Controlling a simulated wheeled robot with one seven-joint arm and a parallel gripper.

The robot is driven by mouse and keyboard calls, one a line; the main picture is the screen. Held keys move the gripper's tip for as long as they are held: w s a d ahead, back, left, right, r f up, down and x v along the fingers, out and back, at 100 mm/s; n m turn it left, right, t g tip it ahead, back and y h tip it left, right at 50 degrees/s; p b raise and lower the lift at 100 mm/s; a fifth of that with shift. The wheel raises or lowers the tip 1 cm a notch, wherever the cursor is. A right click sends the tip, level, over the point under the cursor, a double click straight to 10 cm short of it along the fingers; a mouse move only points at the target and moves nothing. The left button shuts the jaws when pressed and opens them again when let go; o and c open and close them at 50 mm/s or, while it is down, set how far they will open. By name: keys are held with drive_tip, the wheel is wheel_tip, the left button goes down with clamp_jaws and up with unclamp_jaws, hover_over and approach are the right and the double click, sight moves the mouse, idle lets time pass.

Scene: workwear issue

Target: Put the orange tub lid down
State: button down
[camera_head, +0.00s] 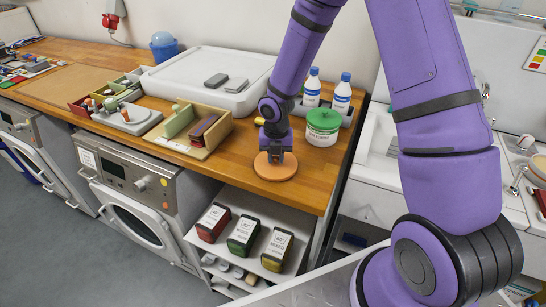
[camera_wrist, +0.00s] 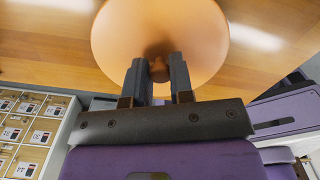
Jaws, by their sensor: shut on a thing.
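The orange tub lid (camera_head: 276,168) is a round disc close over the wooden counter (camera_head: 311,188), near its front edge. In the head view I cannot tell whether it touches the wood. My gripper (camera_head: 275,157) is above the lid, pointing down. In the wrist view the lid (camera_wrist: 160,38) fills the top middle, and my gripper (camera_wrist: 159,72) is shut on the small knob at its centre. A tub with a green lid (camera_head: 322,127) stands on the counter just right of my gripper.
White bottles with blue caps (camera_head: 312,86) stand behind the green-lidded tub. Packs (camera_head: 243,232) sit on the shelf below. Bare counter lies left and right of the lid.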

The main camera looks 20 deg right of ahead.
drive_tip(key=shift+f, duration=0.1)
drive_tip(key=c, duration=1)
unclamp_jaws()
wheel_tip(320, 180, up, 12)
wheel_tip(320, 180, up, 10)
drive_tip(key=m+t+h, duration=0.1)
drive_tip(key=m, duration=0.7)
hover_over(276, 157)
drive_tip(key=s+d, duration=0.3)
drive_tip(key=s, duration=0.2)
drive_tip(key=s+d+r+m+t, duration=0.2)
drive_tip(key=s+r+m, duration=0.5)
drive_tip(key=s+m, duration=0.4)
drive_tip(key=s+d+r+m+t+y, duration=0.1)
drive_tip(key=s+r+m+t, duration=0.1)
drive_tip(key=s+r+m, duration=0.6)
drive_tip(key=shift+s+d+r+m, duration=0.3)
drive_tip(key=shift+s+m, duration=1.25)
drive_tip(key=shift+m, duration=0.65)
